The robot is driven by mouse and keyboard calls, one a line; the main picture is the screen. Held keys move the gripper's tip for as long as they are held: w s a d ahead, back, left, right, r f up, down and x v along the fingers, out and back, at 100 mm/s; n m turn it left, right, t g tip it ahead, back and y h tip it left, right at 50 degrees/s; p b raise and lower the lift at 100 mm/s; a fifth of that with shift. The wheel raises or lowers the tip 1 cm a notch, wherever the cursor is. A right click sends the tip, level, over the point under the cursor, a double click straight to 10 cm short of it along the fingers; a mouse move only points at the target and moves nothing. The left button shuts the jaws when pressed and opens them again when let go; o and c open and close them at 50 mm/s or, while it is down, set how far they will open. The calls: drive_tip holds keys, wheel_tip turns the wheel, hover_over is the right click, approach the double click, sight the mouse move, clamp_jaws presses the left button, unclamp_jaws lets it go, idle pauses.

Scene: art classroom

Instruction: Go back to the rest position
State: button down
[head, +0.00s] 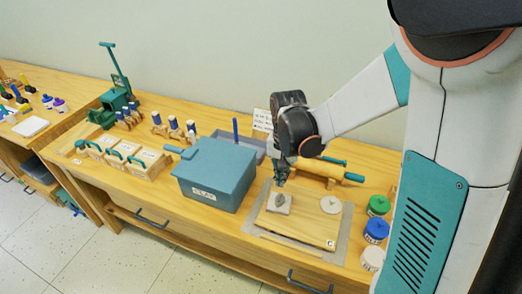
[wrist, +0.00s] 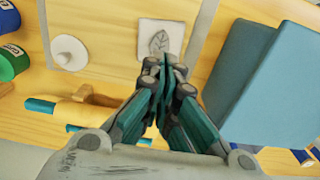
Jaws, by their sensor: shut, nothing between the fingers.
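My gripper (head: 281,176) is shut and empty. In the head view it hangs above the wooden board, just over a small pale square tile (head: 278,203) with a grey lump or mark on it. In the wrist view my gripper (wrist: 165,68) points toward the same tile (wrist: 160,38), which carries a leaf-shaped mark. Whether the fingertips touch the tile cannot be told. A round white disc with a knob (head: 331,205) lies on the board to the right of the tile; it also shows in the wrist view (wrist: 69,53).
A blue-grey box labelled CLAY (head: 215,172) stands just left of the board (head: 300,228). A wooden rolling pin with green handles (head: 325,171) lies behind the board. Green (head: 378,206), blue (head: 376,230) and white (head: 372,258) jars stand at the right. Small wooden boxes (head: 145,163) are at the left.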

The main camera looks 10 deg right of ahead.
drive_tip(key=s+r+n+t, duration=0.7)
drive_tip(key=s+r, duration=0.8)
drive_tip(key=r, duration=0.1)
drive_tip(key=shift+r, duration=0.15)
drive_tip(key=shift+w, duration=0.15)
idle(0.5)
drive_tip(key=n+g+p, duration=0.4)
drive_tip(key=n+g, duration=0.1)
drive_tip(key=g, duration=0.2)
hover_over(280, 199)
wheel_tip(280, 199, down, 17)
drive_tip(key=shift+w+f+b, duration=0.1)
drive_tip(key=shift+f+b, duration=2.15)
drive_tip(key=shift+f, duration=1)
